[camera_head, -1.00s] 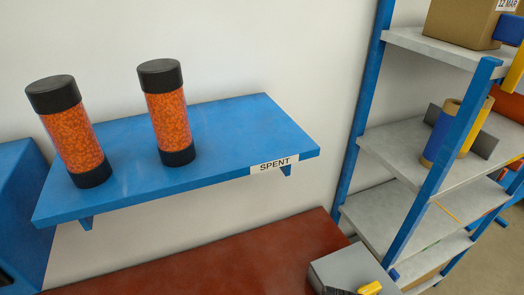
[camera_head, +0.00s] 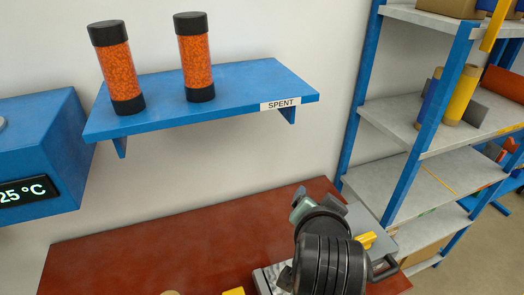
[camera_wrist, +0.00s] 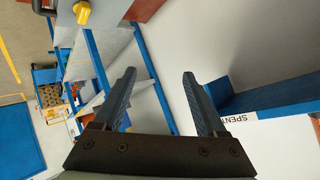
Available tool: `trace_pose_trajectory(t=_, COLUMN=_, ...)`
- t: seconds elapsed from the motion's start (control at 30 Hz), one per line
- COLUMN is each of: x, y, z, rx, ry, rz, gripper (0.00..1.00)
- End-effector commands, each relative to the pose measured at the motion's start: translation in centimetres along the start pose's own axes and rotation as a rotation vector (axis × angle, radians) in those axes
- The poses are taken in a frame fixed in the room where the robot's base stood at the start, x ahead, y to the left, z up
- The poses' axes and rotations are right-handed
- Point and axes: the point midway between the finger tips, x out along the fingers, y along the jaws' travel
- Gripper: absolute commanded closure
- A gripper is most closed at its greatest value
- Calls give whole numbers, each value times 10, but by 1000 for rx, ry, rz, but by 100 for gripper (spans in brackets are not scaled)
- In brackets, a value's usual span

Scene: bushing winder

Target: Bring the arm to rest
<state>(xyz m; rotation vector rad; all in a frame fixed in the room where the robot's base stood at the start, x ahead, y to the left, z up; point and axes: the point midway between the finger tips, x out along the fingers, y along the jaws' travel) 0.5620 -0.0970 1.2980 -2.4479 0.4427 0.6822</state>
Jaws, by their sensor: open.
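My gripper (camera_wrist: 158,78) is open in the wrist view, with its two dark fingers apart and nothing between them. In the head view my black arm rises at the bottom right, over the red-brown bench (camera_head: 150,255); the fingers cannot be made out there. The blue shelf labelled SPENT (camera_head: 230,95) is on the wall, up and left of my arm. Two orange-filled canisters with black caps, a left one (camera_head: 118,70) and a right one (camera_head: 195,58), stand upright on it. The shelf's edge also shows at the right of the wrist view (camera_wrist: 270,97).
A blue unit with a 25 °C display (camera_head: 40,150) is at the left. A grey box with a yellow part (camera_head: 366,240) sits on the bench beside my arm. A blue-posted rack (camera_head: 430,120) with rolls stands at the right. Wall space under the shelf is clear.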

Motion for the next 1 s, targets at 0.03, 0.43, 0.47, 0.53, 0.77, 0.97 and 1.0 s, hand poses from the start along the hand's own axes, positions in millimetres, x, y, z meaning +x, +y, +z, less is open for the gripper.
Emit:
trace_pose_trajectory(t=0.03, x=-12, y=-27, z=-22, rx=-60, ry=116, rz=-86, gripper=26)
trace_pose_trajectory(t=0.43, x=-228, y=-162, z=-142, rx=-383, ry=1031, rz=-510, gripper=26)
trace_pose_trajectory(t=0.47, x=-242, y=-165, z=-144, rx=-392, ry=1082, rz=-524, gripper=26)
trace_pose_trajectory(t=0.53, x=-272, y=-169, z=-147, rx=-407, ry=1181, rz=-546, gripper=26)
trace_pose_trajectory(t=0.77, x=-309, y=-172, z=-150, rx=-420, ry=1303, rz=-568, gripper=26)
trace_pose_trajectory(t=0.97, x=-309, y=-172, z=-150, rx=-420, ry=1303, rz=-568, gripper=26)
trace_pose_trajectory(t=1.0, x=-309, y=-172, z=-150, rx=-420, ry=1303, rz=-568, gripper=26)
